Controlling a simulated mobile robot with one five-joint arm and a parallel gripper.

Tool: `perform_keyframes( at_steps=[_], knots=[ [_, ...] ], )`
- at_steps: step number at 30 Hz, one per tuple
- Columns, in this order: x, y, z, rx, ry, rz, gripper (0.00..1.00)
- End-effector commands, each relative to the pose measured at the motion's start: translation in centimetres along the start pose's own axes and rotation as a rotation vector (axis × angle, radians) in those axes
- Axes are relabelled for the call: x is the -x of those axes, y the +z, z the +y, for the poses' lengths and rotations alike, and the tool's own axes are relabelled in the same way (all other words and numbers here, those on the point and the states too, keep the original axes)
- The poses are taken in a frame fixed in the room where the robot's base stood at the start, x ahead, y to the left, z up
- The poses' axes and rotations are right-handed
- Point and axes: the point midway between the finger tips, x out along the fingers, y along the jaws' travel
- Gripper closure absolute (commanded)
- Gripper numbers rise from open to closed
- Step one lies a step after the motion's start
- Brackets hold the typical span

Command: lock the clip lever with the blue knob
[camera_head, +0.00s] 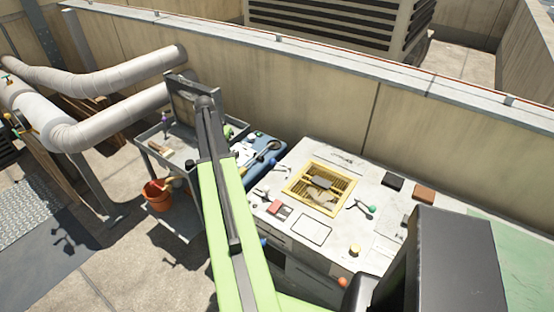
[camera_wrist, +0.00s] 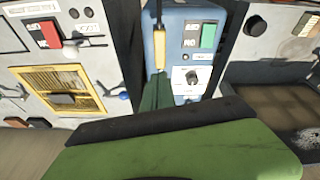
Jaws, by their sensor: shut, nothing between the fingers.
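The clip lever with the blue knob (camera_wrist: 124,96) shows in the wrist view, just right of a yellow grate on a pale panel. Its thin metal arm runs up and left from the knob. It is small, and I cannot tell if its clip is locked. I cannot pick it out surely in the head view. My gripper (camera_wrist: 152,118), green with a dark edge, fills the bottom of the wrist view. It is shut and empty, apart from the knob. Its fingertips are not clearly shown. In the head view my arm hides part of the scene.
The yellow grate (camera_head: 320,188) lies on the white bench, with a green-knobbed lever (camera_head: 371,209) to its right. A black block (camera_head: 392,182) and a brown block (camera_head: 424,193) lie further right. An orange bucket (camera_head: 157,195) stands left. A wall runs behind.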

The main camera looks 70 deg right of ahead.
Motion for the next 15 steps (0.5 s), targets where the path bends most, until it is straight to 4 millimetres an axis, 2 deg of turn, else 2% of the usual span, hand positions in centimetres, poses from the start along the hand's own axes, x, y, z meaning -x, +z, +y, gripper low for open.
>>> perform_keyframes(
  at_steps=[1,3,6,10,15],
  knots=[
    [-2.0,-4.5,3.2,-0.106,0.022,0.013,1.0],
    [-3.6,-8.8,7.6,-0.233,0.046,0.032,1.0],
    [-5.1,-12.8,12.4,-0.359,0.071,0.053,1.0],
    [-5.9,-15.0,15.5,-0.435,0.086,0.067,1.0],
    [-5.9,-15.2,15.9,-0.444,0.088,0.069,1.0]
  ],
)
